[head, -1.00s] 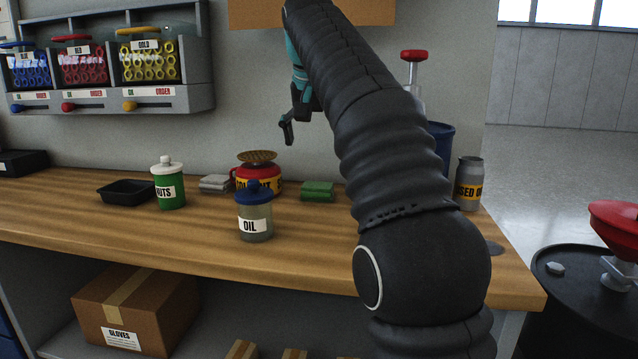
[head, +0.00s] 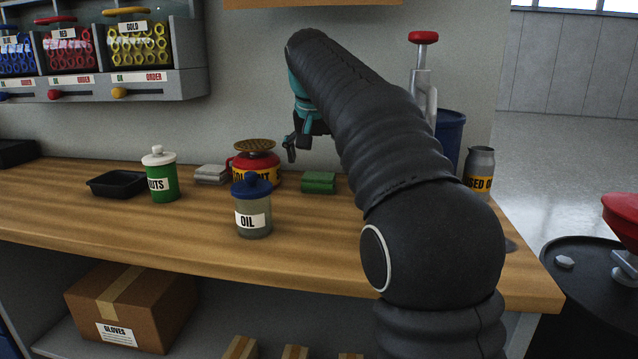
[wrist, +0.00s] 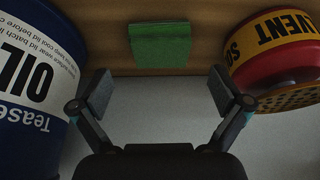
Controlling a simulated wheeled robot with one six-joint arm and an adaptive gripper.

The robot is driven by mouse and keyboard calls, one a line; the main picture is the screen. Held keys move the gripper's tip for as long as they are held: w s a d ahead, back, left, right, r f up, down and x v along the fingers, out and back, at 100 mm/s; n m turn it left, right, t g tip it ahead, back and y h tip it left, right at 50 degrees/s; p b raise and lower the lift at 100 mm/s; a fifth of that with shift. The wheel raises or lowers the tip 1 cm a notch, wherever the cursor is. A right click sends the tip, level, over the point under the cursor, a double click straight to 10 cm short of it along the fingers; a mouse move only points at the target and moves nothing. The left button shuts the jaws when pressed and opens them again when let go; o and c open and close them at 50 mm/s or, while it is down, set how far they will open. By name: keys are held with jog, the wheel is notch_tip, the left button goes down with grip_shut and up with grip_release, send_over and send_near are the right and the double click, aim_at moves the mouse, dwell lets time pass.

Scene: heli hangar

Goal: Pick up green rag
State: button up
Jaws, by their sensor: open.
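The green rag (head: 319,182) is a small folded stack lying on the wooden workbench (head: 120,226), right of the red solvent can. It also shows in the wrist view (wrist: 160,45), top centre, ahead of the fingers and between them sideways. My gripper (head: 291,151) hangs above the back of the bench, a little above and left of the rag in the head view. In the wrist view its fingers (wrist: 163,97) are wide apart with nothing between them. The rag is clear of both fingers.
The red solvent can (wrist: 285,60) stands close right of the rag in the wrist view; a blue oil drum (wrist: 35,70) is at left. An oil jar (head: 253,208) stands in front, with a grey rag (head: 210,174) and green nuts jar (head: 161,176) further left. The bench front is mostly clear.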

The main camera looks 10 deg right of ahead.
aim_at(318, 176)
jog(key=shift+x, duration=2.55)
jog(key=shift+s+a, duration=0.1)
jog(key=c, duration=1.1)
jog(key=shift+r, duration=0.1)
jog(key=shift+r, duration=4.85)
jog(key=o, duration=0.4)
jog(key=shift+c, duration=0.2)
jog(key=c, duration=0.3)
